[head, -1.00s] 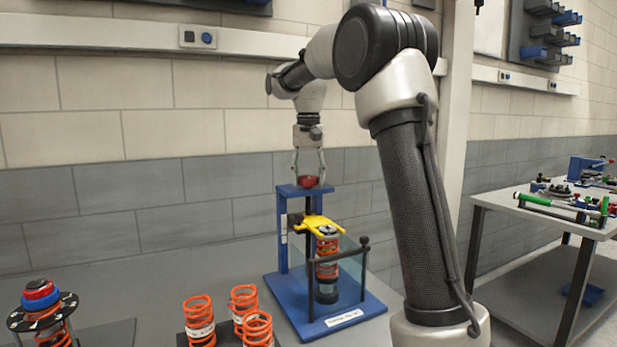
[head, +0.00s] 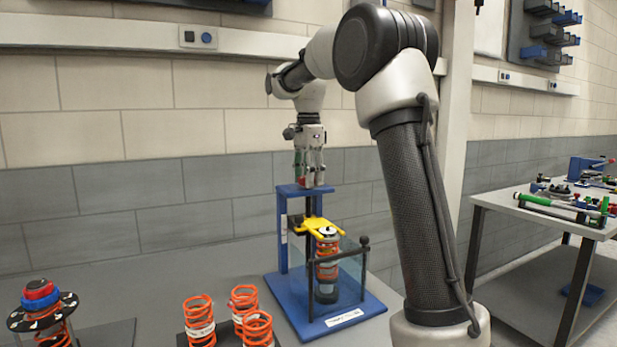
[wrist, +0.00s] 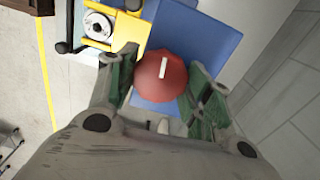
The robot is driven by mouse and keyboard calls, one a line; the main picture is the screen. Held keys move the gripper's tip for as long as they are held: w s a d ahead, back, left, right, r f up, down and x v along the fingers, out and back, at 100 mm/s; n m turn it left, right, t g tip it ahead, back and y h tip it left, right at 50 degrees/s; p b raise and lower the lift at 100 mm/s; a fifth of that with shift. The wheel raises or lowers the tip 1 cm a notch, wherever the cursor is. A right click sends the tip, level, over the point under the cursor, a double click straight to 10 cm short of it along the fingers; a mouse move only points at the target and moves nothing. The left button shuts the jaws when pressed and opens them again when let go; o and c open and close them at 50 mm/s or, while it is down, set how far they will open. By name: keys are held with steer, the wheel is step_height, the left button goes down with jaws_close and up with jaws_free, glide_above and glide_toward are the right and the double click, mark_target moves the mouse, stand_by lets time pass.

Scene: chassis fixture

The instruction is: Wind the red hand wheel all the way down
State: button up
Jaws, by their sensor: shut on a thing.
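The red hand wheel (wrist: 163,77) sits on top of the blue spring compressor frame (head: 283,228). It has a white mark on its top in the wrist view. My gripper (head: 309,183) points straight down over it, and its two green-padded fingers (wrist: 158,88) are closed on the wheel from both sides. In the head view the fingers hide most of the wheel. The yellow jaw (head: 318,228) sits around the top of a strut with an orange spring (head: 327,268), behind a clear guard.
Several orange springs (head: 199,318) stand on the bench in front. A strut with a red and blue cap (head: 40,295) stands at the left. A second table (head: 520,212) with tools is at the right. The bench between the left strut and the springs is clear.

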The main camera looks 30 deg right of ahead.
steer(key=m, duration=0.8)
steer(key=shift+m, duration=0.4)
steer(key=m, duration=0.3)
steer(key=shift+m, duration=0.3)
steer(key=m, duration=0.4)
steer(key=shift+m, duration=0.3)
steer(key=o, duration=1)
steer(key=shift+a, duration=0.1)
steer(key=shift+c, duration=0.2)
